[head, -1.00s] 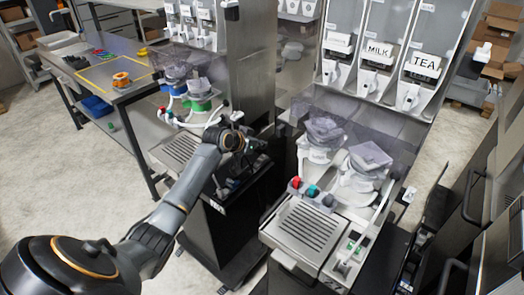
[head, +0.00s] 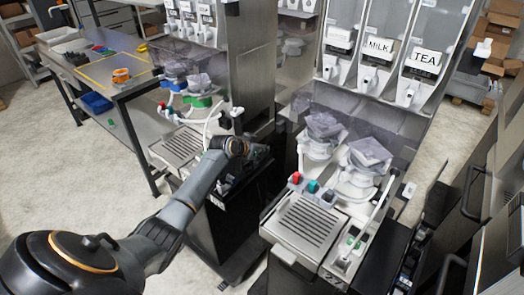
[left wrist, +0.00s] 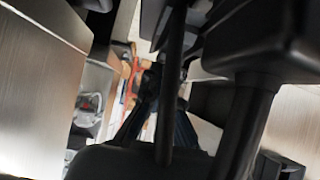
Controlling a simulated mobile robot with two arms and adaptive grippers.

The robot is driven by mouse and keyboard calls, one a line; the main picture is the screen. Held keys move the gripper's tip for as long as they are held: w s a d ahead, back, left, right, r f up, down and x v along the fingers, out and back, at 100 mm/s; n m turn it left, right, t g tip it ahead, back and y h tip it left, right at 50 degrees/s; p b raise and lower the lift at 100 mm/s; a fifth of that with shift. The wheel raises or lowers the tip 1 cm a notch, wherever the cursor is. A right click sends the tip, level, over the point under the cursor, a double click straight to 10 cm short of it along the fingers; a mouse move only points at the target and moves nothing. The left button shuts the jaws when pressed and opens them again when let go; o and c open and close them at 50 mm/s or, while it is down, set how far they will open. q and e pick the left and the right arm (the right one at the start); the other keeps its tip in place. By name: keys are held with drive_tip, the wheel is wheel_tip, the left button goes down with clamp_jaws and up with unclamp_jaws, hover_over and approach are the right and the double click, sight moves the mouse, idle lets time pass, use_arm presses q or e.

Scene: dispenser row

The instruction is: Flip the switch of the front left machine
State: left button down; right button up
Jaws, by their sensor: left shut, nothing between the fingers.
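The left machine (head: 181,147) has a slotted drip tray, coloured knobs and clear hoppers. Its front right corner, right of the tray, is largely covered by my left arm and gripper, so I cannot make out its switch. My left gripper (head: 222,188) is shut and empty, low beside that front right corner; I cannot tell whether it touches the machine. In the left wrist view, its dark fingers (left wrist: 150,105) point between pale metal surfaces, and no switch is clear. My right gripper is not in view.
A second machine (head: 305,222) with MILK and TEA labels stands to the right, with a small control panel (head: 349,243) at its front. A metal table (head: 125,88) stands at the back left. Open floor (head: 60,175) lies left of my arm.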

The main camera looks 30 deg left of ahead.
use_arm(q)
drive_tip(key=shift+w, duration=0.1)
drive_tip(key=shift+w+d+b, duration=0.1)
drive_tip(key=shift+w+b, duration=0.3)
drive_tip(key=shift+w, duration=0.3)
drive_tip(key=shift+r, duration=0.1)
drive_tip(key=shift+r, duration=0.15)
